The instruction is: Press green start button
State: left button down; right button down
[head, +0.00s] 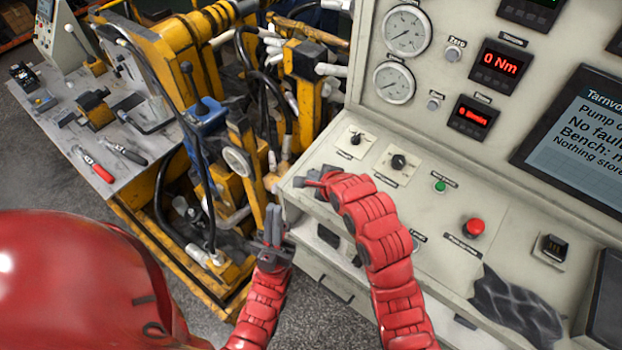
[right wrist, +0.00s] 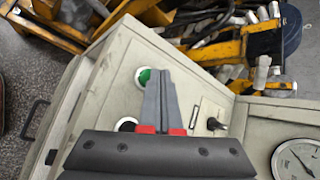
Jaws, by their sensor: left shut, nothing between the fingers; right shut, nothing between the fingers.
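A small green button (head: 440,186) sits on the sloping console panel, right of my right arm. Its label is too small to read. My right gripper (head: 309,179) is shut and empty over the panel's left end, well left of that button. In the right wrist view, a green round button in a pale ring (right wrist: 143,77) lies just left of the shut fingers (right wrist: 168,88), which partly cover it. In the head view this spot is hidden by the gripper. I cannot tell whether they touch. My left gripper (head: 272,226) is shut and empty, in front of the console's left edge.
A red button (head: 474,227) and black knobs (head: 398,160) are on the panel. Gauges (head: 407,31), red displays (head: 502,66) and a screen (head: 580,140) stand above. A dark cloth (head: 517,305) lies at lower right. Yellow machinery (head: 185,70) crowds the left.

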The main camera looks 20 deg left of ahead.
jog(key=shift+f, duration=0.4)
jog(key=shift+r, duration=0.15)
dwell(0.5)
jog(key=shift+r, duration=0.65)
jog(key=r, duration=0.1)
jog(key=r+p, duration=0.1)
jog(key=r, duration=0.1)
jog(key=s+r+p, duration=0.1)
jog(key=r, duration=0.1)
jog(key=shift+a, duration=0.15)
dwell(0.8)
